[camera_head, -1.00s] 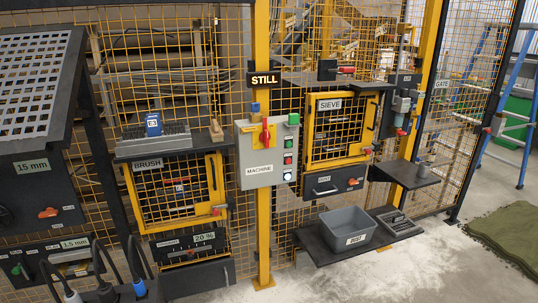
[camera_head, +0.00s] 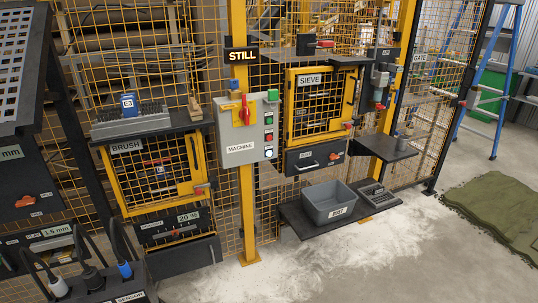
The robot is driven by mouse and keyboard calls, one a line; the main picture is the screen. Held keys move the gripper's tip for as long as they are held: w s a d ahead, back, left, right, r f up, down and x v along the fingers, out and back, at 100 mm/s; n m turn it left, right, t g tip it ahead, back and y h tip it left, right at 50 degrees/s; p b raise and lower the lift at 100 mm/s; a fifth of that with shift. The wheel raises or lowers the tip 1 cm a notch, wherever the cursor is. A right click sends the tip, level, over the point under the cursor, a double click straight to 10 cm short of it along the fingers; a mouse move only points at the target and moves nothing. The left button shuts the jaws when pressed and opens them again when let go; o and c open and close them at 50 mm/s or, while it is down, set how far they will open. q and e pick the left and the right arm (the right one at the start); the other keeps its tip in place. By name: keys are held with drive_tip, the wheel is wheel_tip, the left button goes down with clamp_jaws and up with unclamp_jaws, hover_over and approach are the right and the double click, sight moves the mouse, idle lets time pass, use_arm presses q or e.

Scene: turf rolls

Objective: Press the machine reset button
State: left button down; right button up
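The grey machine control box (camera_head: 240,133), labelled MACHINE, is mounted on a yellow post in the middle of the head view. A column of small round buttons runs down its right side: a green button (camera_head: 268,118), a red button (camera_head: 268,136) and a bright white-blue lit button (camera_head: 269,153). Their small labels are too small to read, so I cannot tell which one is marked reset. A red rotary handle (camera_head: 246,111) on a yellow plate sits at the upper left of the box, and a green block (camera_head: 272,96) sits on top. Neither gripper is in view.
A STILL sign (camera_head: 242,56) hangs above the box. The BRUSH door (camera_head: 155,172) is left of it, the SIEVE door (camera_head: 319,102) right. A grey bin (camera_head: 329,201) stands on a low shelf (camera_head: 290,217). Dusty floor (camera_head: 335,253) in front is open; turf (camera_head: 500,209) lies right.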

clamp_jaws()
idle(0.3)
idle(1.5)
